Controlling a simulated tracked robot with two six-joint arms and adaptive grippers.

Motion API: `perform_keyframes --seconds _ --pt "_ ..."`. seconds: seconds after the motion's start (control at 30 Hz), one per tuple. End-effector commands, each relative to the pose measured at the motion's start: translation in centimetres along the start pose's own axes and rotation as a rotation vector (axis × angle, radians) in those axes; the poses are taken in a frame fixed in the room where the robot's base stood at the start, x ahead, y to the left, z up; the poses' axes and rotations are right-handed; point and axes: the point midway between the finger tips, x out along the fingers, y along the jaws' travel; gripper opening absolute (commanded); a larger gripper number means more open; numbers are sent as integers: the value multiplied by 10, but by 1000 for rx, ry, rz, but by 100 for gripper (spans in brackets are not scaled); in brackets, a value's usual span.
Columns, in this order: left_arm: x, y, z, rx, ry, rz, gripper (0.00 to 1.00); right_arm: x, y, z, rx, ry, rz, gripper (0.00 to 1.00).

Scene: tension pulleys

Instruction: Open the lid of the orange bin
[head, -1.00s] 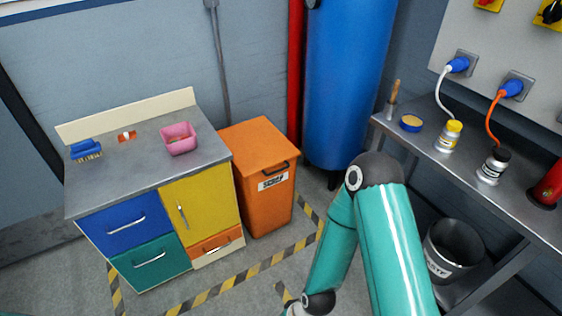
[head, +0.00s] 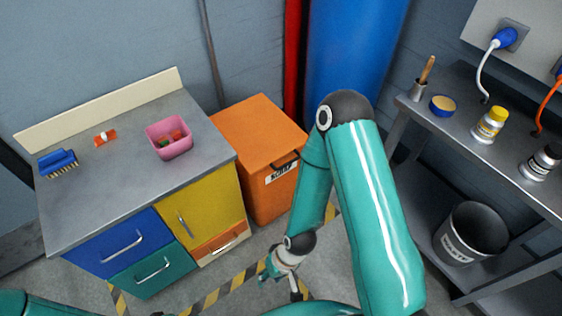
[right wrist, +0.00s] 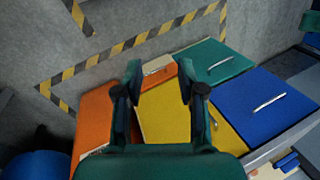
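The orange bin (head: 272,195) stands on the floor between the cabinet and the blue cylinder. Its flat lid (head: 255,128) is closed, with a dark handle at the front edge above a white label. My right gripper (head: 267,274) is low in front of the bin and cabinet, apart from both. In the right wrist view its two fingers (right wrist: 158,78) are spread with nothing between them. That view shows the bin (right wrist: 92,118) left of the fingers and the yellow door behind them. Only part of my left arm shows at the lower left of the head view; its gripper is out of view.
The cabinet (head: 205,205) left of the bin bears a pink container (head: 169,142) and a blue brush (head: 57,163). A blue cylinder (head: 355,55) and red pipe stand behind. A metal bench (head: 455,135) and grey bucket (head: 470,236) are at right. Striped tape marks the floor.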

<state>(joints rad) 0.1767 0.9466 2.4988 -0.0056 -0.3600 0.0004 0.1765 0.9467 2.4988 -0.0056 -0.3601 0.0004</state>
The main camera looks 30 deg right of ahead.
Motion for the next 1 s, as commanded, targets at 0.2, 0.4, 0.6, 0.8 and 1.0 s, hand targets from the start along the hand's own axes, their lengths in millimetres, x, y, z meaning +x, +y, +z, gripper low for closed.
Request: perform_keyframes --seconds 0.2,0.4,0.6,0.8,1.0 --pt "0 0 0 0 -1 0 40 0 0 0 0 -1 0 39" --pt "12 -4 0 0 0 0 40 9 8 -13 38 42 -8 39" --pt "63 -23 0 0 0 0 40 39 42 -78 231 254 -69 39" --pt "139 -50 -1 0 -1 0 40 48 115 -173 530 596 -245 39" --pt "209 -75 -1 0 0 0 40 22 192 -233 761 878 -515 39"
